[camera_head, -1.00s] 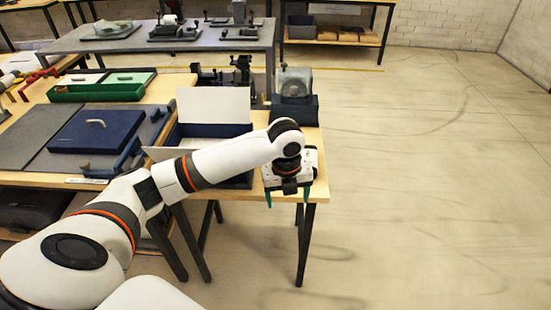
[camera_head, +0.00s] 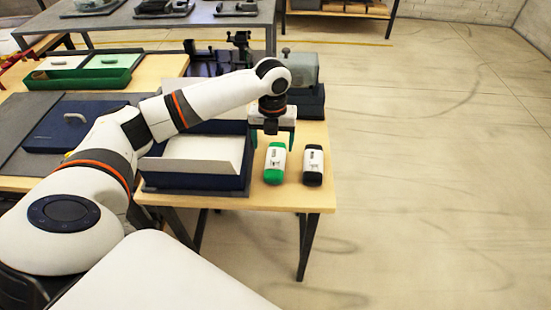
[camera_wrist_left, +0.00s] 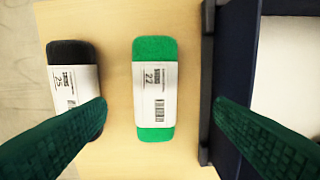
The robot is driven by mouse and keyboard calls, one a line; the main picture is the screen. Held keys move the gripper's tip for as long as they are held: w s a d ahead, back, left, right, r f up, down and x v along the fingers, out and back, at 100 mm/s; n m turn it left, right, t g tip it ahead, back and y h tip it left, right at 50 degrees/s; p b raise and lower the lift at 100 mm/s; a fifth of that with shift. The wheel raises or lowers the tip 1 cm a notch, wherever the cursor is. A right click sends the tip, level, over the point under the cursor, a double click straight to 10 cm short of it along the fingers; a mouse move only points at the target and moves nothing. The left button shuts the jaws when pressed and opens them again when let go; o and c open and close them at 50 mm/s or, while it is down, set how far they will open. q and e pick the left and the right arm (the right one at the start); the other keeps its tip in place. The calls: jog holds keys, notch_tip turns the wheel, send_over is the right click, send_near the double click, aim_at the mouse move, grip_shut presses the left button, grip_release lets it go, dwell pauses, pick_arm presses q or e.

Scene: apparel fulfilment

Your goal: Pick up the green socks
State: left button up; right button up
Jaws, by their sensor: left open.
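The green socks (camera_head: 275,163) are a flat green bundle with a white label band, lying on the wooden table beside a navy box. They also show in the left wrist view (camera_wrist_left: 154,50), near the middle. My left gripper (camera_head: 271,137) is open and empty, above the table at the box's right edge. In the left wrist view its green fingers (camera_wrist_left: 160,105) are spread wide, with the green socks between them in the picture and below them. My right gripper is not in view.
Black socks (camera_head: 313,165) with a white band lie right of the green ones. The navy box (camera_head: 195,182) holds a white sheet and stands close on the left. A grey device (camera_head: 303,70) stands behind. Open floor lies right of the table.

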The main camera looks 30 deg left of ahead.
aim_at(275, 158)
pick_arm(q)
notch_tip(275, 158, down, 2)
jog(key=shift+f, duration=0.1)
jog(key=f, duration=0.5)
jog(key=shift+w+d+f, duration=0.15)
jog(key=shift+w+f, duration=0.2)
jog(key=c, duration=1.1)
